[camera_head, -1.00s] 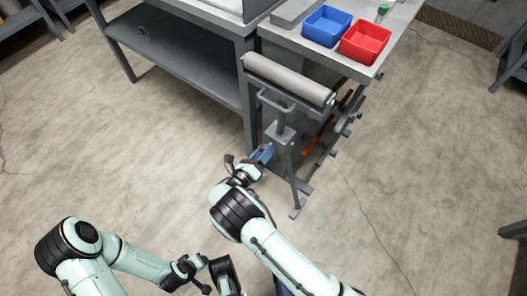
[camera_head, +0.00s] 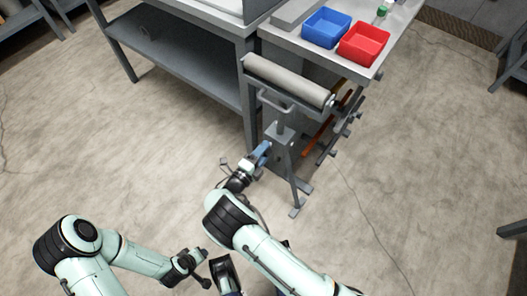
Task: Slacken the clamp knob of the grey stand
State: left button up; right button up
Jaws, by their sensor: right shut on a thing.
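The grey stand (camera_head: 283,134) stands in front of the workbench, with a long pale roller on top, a loop handle below it and splayed legs on the floor. My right gripper (camera_head: 264,151) reaches the left side of the stand's post, just below the collar. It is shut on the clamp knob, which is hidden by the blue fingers. My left gripper (camera_head: 203,268) is low in the view, well away from the stand; its fingers are too small and dark to tell open from shut.
A blue bin (camera_head: 326,27) and a red bin (camera_head: 363,44) sit on the bench top behind the stand. A grey shelf table (camera_head: 180,75) stands at the left. Several bars lie on a rack right of the stand. The floor in front is clear.

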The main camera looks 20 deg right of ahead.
pick_arm(q)
jog(key=shift+w+r, duration=0.1)
pick_arm(e)
jog(key=shift+s+f+n, duration=0.2)
jog(key=shift+n, duration=0.5)
jog(key=o, duration=0.9)
jog(key=shift+c, duration=0.2)
jog(key=shift+o, duration=0.8)
jog(key=shift+r, duration=0.15)
pick_arm(q)
jog(key=shift+s+d+r+p, duration=0.6)
jog(key=shift+s+r+p, duration=0.2)
jog(key=shift+r, duration=0.05)
pick_arm(e)
jog(key=v, duration=1.3)
pick_arm(q)
jog(key=shift+r, duration=0.1)
pick_arm(e)
jog(key=shift+a+r, duration=0.1)
